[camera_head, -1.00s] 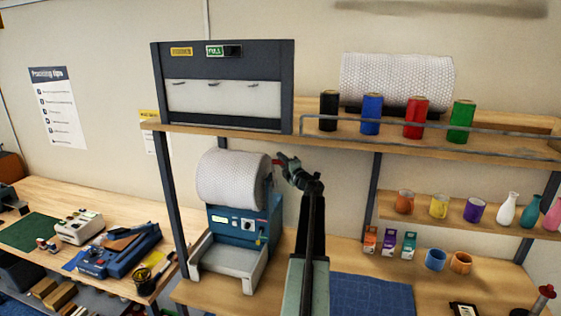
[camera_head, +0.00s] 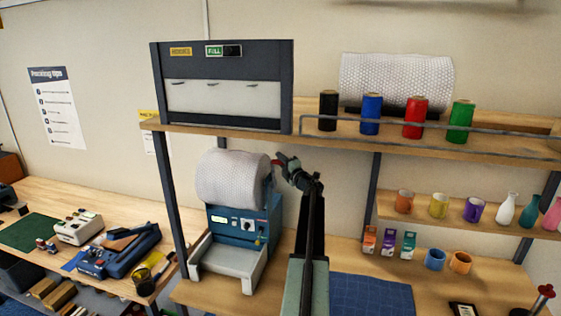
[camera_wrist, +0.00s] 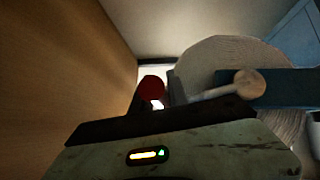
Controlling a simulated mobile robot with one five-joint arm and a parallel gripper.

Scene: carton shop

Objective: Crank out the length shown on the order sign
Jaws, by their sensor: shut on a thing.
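The bubble-wrap roll (camera_head: 232,179) sits on top of a blue dispenser machine (camera_head: 236,224) with a pale tray in front. Its crank is on the roll's right side; the wrist view shows the crank's round hub (camera_wrist: 250,83) and pale arm, and a red knob (camera_wrist: 152,84). My gripper (camera_head: 277,162) is at that side, shut on the crank handle. The fingers hide part of the handle. A dark panel (camera_head: 270,55) above carries a yellow label (camera_head: 181,51) and a green label (camera_head: 215,50) that seems to read FULL. No wrap shows lying in the tray.
A shelf above holds a second roll (camera_head: 397,80) and several coloured spools (camera_head: 371,114) behind a rail. Mugs and vases stand on the lower right shelf (camera_head: 470,222). A blue mat (camera_head: 372,296) lies right of my arm. A bench with tools (camera_head: 110,262) is at left.

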